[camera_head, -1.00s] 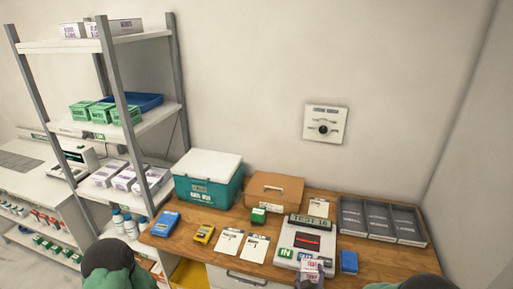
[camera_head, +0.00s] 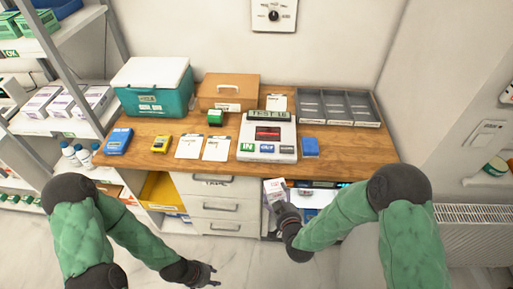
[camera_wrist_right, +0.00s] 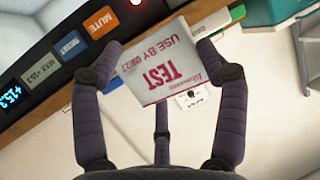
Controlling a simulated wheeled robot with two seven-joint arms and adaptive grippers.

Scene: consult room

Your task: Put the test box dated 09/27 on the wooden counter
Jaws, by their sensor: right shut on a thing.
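The white test box (camera_head: 274,190) with red print is in my right gripper (camera_head: 287,208), in front of the wooden counter's (camera_head: 350,145) front edge, not on the counter. In the right wrist view the box (camera_wrist_right: 170,70) reads "TEST" and "USE BY 09/27", upside down; the gripper's fingers (camera_wrist_right: 160,75) are shut around its sides. My left gripper (camera_head: 207,275) is empty, low over the floor at the bottom, with its fingers spread.
The counter holds a scanner-like device (camera_head: 268,133) with IN and OUT labels, a blue box (camera_head: 310,147), a grey divided tray (camera_head: 338,108), white cards (camera_head: 190,146), a yellow device (camera_head: 161,143) and a teal cooler (camera_head: 155,95). Bare wood shows at front right.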

